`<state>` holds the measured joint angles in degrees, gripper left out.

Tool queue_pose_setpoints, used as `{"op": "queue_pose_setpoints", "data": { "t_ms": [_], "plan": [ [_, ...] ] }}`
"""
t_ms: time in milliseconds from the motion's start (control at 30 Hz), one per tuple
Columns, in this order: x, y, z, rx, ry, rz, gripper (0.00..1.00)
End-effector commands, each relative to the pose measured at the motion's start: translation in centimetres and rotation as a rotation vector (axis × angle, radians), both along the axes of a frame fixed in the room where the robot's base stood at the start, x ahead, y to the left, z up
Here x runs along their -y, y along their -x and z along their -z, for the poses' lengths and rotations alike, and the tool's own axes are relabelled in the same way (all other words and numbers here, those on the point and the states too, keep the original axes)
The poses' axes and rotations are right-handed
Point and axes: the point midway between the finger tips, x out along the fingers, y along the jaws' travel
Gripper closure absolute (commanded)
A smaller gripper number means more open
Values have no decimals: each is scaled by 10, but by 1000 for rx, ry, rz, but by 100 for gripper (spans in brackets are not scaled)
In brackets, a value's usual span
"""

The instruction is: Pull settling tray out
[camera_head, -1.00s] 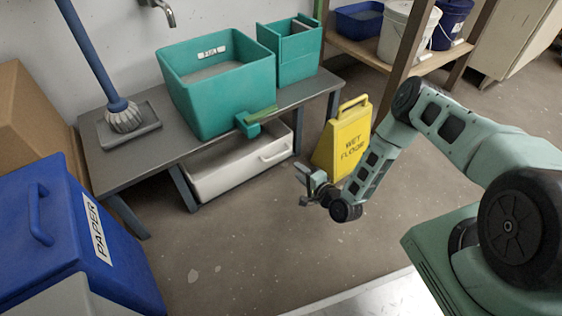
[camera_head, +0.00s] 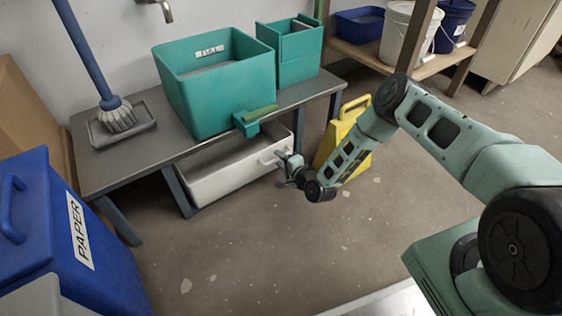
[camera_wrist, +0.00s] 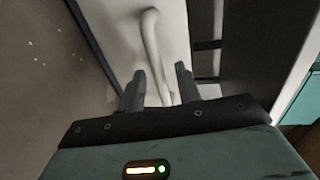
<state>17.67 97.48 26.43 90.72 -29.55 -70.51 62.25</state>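The settling tray (camera_head: 222,172) is a white bin on the floor under the grey bench, with a white bar handle on its front face. In the head view my gripper (camera_head: 283,160) is at the front of the tray, close to the right part of its handle. In the wrist view the handle (camera_wrist: 154,50) runs down between the two fingers of my gripper (camera_wrist: 158,82). The fingers are apart, with a gap around the bar. Whether a finger touches the handle I cannot tell.
The bench (camera_head: 150,150) carries a large teal sink box (camera_head: 225,95), a smaller teal box (camera_head: 292,62) and a mop on a tray. A yellow wet-floor sign (camera_head: 352,150) stands right of the bench. A blue paper bin (camera_head: 70,240) is at left. The floor in front is clear.

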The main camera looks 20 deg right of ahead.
Motion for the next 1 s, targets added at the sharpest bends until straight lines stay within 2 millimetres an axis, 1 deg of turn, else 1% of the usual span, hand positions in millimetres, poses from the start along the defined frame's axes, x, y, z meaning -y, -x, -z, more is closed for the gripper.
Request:
{"op": "queue_pose_setpoints", "data": {
  "t_ms": [33, 133, 167, 367, 467, 533, 667, 800, 1000],
  "plan": [
    [0, 0, 0, 0, 0, 0, 69],
    [0, 0, 0, 0, 0, 0, 97],
    [0, 0, 0, 0, 0, 0, 100],
    [1, 2, 0, -1, 0, 0, 100],
    [3, 9, -2, -3, 0, 0, 100],
    [6, 19, -3, -3, -1, 0, 100],
    [15, 46, -4, -6, -1, 1, 100],
    [26, 80, -4, -7, -2, 1, 100],
    [39, 123, -3, -6, -2, 0, 100]
  ]
}}
